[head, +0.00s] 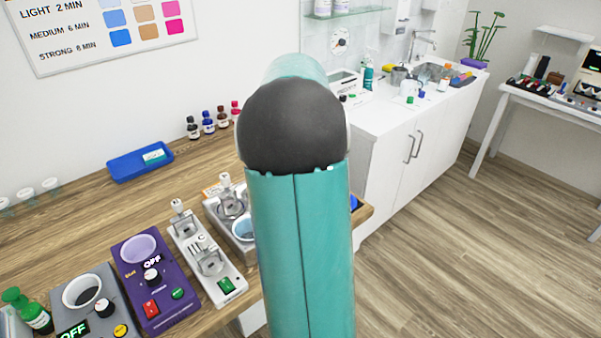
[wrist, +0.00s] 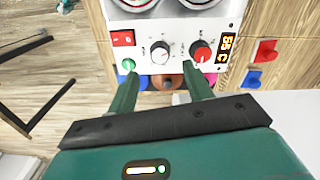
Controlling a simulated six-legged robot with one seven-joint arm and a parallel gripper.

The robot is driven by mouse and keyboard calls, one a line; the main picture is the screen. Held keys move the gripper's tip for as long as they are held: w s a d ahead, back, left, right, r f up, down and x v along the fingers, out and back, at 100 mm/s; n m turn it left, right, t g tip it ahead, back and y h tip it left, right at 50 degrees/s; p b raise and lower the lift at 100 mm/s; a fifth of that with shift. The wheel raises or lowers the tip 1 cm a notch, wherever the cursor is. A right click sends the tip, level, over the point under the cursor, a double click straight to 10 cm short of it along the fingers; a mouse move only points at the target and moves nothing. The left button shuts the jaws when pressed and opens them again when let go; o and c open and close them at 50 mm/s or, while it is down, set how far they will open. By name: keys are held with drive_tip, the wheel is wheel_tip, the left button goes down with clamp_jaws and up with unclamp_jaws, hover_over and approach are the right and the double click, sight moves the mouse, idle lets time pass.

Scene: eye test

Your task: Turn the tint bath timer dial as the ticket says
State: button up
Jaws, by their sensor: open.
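In the wrist view a white panel shows a pale dial (wrist: 159,53) with a printed scale, and a red knob (wrist: 201,52) to its right. A display (wrist: 226,48) appears to read 55 C. A red switch (wrist: 123,38) and a green button (wrist: 128,64) are on the left. My gripper (wrist: 161,79) is open, its fingers apart at the panel's lower edge; contact cannot be told. The dial lies ahead of the gap between them. In the head view my arm hides the gripper. A wall chart (head: 95,35) reads light 2, medium 6, strong 8 min. No ticket is readable.
Purple (head: 160,278) and grey (head: 85,300) devices stand on the wooden bench, with a white fixture (head: 205,262) beside them. A blue tray (head: 125,172) and several small bottles (head: 208,122) are farther back. Round vessels (wrist: 135,4) top the panel. Floor at right is clear.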

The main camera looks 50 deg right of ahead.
wheel_tip(320, 180, up, 7)
drive_tip(key=shift+r, duration=0.2)
idle(0.6)
